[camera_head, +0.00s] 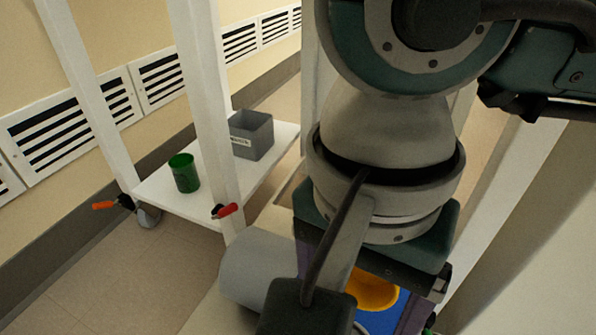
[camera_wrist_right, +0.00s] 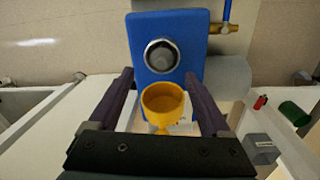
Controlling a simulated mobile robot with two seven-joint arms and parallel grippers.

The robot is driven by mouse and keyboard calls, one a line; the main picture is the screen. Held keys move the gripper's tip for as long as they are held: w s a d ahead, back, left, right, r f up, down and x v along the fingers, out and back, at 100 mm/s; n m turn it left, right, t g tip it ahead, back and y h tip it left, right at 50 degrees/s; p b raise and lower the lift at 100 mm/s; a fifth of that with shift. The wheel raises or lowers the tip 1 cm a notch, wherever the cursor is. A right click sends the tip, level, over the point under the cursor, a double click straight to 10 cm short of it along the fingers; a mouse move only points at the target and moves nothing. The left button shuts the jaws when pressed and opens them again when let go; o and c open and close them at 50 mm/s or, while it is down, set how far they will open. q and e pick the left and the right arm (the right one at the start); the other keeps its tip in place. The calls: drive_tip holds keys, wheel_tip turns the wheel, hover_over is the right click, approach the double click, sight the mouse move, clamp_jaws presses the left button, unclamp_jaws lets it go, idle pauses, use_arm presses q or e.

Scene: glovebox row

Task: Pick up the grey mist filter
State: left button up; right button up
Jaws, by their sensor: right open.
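In the right wrist view a round grey part (camera_wrist_right: 161,56) with a bright metal rim sits on a blue body (camera_wrist_right: 190,30); it looks like the grey mist filter, though I cannot be sure. My right gripper (camera_wrist_right: 162,80) is open, its two purple fingers spread wide below the blue body in the picture. A yellow cup-shaped piece (camera_wrist_right: 163,103) shows between the fingers, with a gap on each side. In the head view my right arm hides most of this; the yellow piece (camera_head: 373,291) and some of the blue body (camera_head: 382,321) show beneath it. My left gripper is out of view.
A large grey cylinder (camera_head: 255,272) lies beside the blue body. A brass fitting (camera_wrist_right: 228,28) with a blue rod sticks out to its right. A white cart shelf (camera_head: 208,196) holds a green cup (camera_head: 185,174) and a grey bin (camera_head: 251,136). White posts stand close by.

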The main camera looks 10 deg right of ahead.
drive_tip(key=f+b, duration=0.3)
drive_tip(key=f, duration=0.2)
drive_tip(key=shift+s+a+f+b, duration=0.1)
drive_tip(key=shift+s+f+b, duration=0.1)
drive_tip(key=shift+b, duration=0.2)
drive_tip(key=shift+r, duration=0.1)
drive_tip(key=shift+c, duration=0.4)
clamp_jaws()
